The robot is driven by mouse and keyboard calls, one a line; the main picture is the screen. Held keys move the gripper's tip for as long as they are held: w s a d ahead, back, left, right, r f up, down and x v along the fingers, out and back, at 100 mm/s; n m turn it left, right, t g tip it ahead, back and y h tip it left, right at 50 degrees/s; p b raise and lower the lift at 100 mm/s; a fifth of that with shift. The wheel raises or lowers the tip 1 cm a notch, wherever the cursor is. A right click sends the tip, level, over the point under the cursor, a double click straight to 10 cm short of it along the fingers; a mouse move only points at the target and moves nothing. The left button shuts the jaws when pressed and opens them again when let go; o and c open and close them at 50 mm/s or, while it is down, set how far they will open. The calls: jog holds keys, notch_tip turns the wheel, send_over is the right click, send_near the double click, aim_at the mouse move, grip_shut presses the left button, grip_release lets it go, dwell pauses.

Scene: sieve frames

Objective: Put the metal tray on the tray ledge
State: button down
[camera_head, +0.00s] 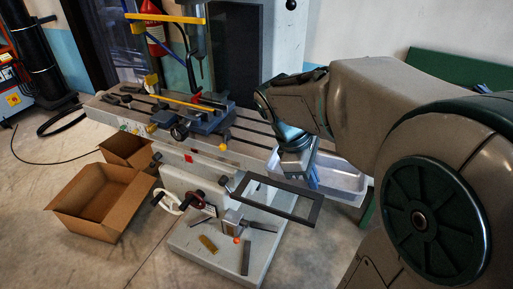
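The metal tray (345,181) is a pale grey, open rectangular pan right of the machine, below my arm. My gripper (311,174) points down at the tray's near left part, overlapping it in the picture. Its fingers are small and partly lost against the tray, so I cannot tell whether they grip its wall. An empty black rectangular frame (309,222), which looks like the tray ledge, juts from the front of the machine, left of and nearer than the tray. My arm hides part of the tray's surroundings.
The machine's long table (247,151) carries a blue vise (207,118) and clamps. Its base (205,262) holds loose metal pieces. Two cardboard boxes (127,194) (117,146) stand on the floor at left. A green leg (367,212) shows below the tray.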

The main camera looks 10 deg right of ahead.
aim_at(271, 163)
jog(key=w+a+f, duration=0.1)
jog(key=w+a, duration=0.1)
jog(key=w+a+f+p, duration=0.1)
jog(key=w+a+f, duration=0.1)
jog(key=w, duration=0.1)
jog(key=w+a+f+p, duration=0.1)
jog(key=w+a, duration=0.1)
jog(key=w, duration=0.1)
jog(key=shift+a+f, duration=0.1)
jog(key=shift+f, duration=0.15)
notch_tip(271, 163, down, 10)
jog(key=shift+f, duration=0.1)
jog(key=shift+f, duration=0.15)
jog(key=c, duration=1.7)
grip_release()
